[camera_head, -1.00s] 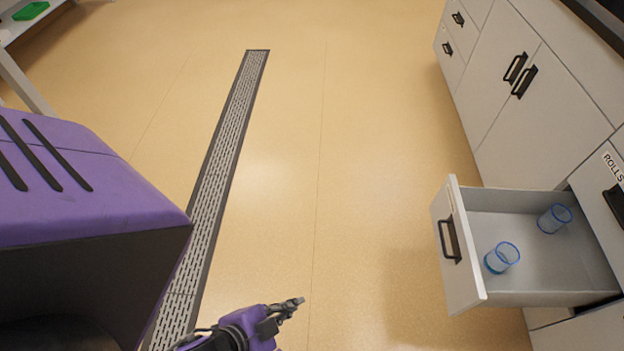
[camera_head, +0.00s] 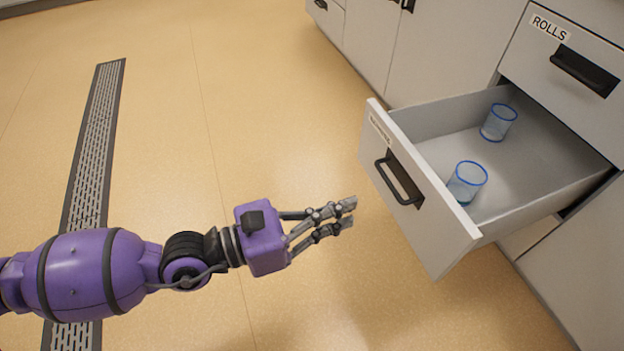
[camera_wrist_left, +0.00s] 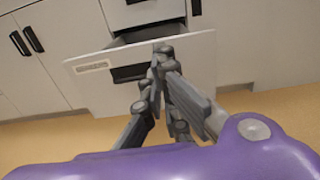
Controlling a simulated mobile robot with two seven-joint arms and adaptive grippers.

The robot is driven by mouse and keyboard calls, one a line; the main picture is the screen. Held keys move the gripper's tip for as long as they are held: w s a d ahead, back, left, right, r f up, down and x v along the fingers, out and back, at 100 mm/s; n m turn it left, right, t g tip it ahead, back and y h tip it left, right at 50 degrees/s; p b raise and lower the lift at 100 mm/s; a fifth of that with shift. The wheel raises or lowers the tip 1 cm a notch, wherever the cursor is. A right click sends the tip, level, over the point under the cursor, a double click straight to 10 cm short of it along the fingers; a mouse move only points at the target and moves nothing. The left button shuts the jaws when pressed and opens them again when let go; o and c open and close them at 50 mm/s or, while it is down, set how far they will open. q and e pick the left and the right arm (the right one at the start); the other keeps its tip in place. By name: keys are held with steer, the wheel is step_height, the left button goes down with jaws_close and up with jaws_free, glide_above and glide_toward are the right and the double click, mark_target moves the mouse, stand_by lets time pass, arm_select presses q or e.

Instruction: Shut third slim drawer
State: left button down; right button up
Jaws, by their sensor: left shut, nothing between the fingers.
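The pulled-out drawer (camera_head: 455,230) is white, with a black handle (camera_head: 399,180) and a small label on its front. It stands open on the right of the head view, below a drawer labelled ROLLS. Two clear blue-rimmed cups stand inside, a nearer one (camera_head: 467,182) and a farther one (camera_head: 498,122). My left gripper (camera_head: 350,212) is shut and empty, a short way left of the drawer front, apart from it. In the left wrist view the shut fingers (camera_wrist_left: 160,62) point at the drawer front (camera_wrist_left: 95,84) and hide part of it. My right gripper is not in view.
The closed ROLLS drawer (camera_head: 565,70) sits above the open one. White cabinets (camera_head: 420,50) run along the back right. A floor drain grate (camera_head: 95,150) crosses the tan floor at the left. The floor between the drain and the drawer is clear.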

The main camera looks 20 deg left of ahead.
mark_target(429, 183)
arm_select(q)
steer(key=p+x, duration=0.4)
steer(key=x, duration=0.9)
steer(key=shift+r, duration=0.15)
steer(key=shift+w+d, duration=0.35)
steer(key=shift+d, duration=0.15)
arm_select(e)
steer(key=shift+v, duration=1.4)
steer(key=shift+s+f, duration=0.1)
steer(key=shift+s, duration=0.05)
